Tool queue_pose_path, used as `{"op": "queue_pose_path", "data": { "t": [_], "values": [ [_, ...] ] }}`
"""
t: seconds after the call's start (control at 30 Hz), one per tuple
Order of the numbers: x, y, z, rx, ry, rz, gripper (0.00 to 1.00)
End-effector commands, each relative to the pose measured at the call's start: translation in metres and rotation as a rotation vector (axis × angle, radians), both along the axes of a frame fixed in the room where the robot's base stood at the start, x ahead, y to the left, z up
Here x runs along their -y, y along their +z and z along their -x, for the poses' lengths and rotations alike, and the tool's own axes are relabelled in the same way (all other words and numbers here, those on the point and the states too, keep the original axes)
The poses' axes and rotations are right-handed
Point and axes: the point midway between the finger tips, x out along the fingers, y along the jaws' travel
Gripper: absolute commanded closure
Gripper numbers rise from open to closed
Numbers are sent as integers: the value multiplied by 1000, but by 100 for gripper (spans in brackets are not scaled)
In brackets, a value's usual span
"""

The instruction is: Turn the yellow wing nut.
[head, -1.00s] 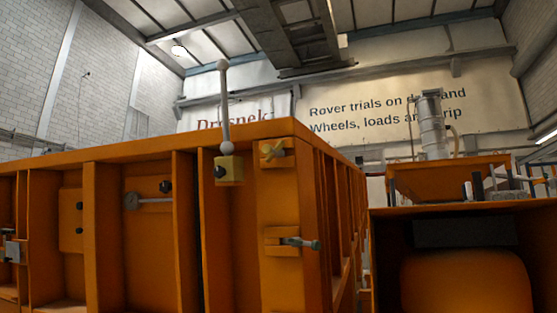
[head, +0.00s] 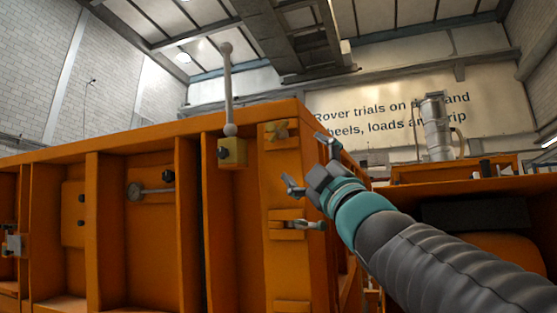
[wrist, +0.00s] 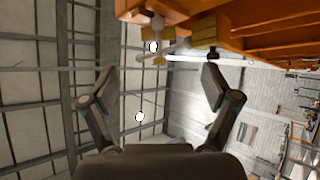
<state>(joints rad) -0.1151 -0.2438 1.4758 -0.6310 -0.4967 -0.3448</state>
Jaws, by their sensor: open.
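The yellow wing nut (head: 277,131) sits on an orange plate near the top right corner of the orange sandbed's side wall (head: 237,270) in the head view. My gripper (head: 307,163) is open and empty. In the head view it appears just right of and below the wing nut, apart from it. In the wrist view my gripper (wrist: 160,75) has its two fingers spread wide, with nothing between the tips. The sandbed's orange parts show along the top of that view; I cannot clearly tell the wing nut there.
A grey lever (head: 228,90) rises from a yellow block (head: 232,152) left of the wing nut. A grey-tipped pin (head: 300,224) sticks out below the nut. An orange hopper (head: 450,168) stands at right.

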Motion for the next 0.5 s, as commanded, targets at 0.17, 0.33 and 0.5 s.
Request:
{"op": "queue_pose_path", "data": {
  "t": [0.17, 0.33, 0.5],
  "values": [
    [-8, 14, -6, 22, 8, 11, 12],
    [-18, 33, -24, 21, 8, 9, 12],
    [-30, 55, -45, 19, 8, 8, 12]
  ]
}}
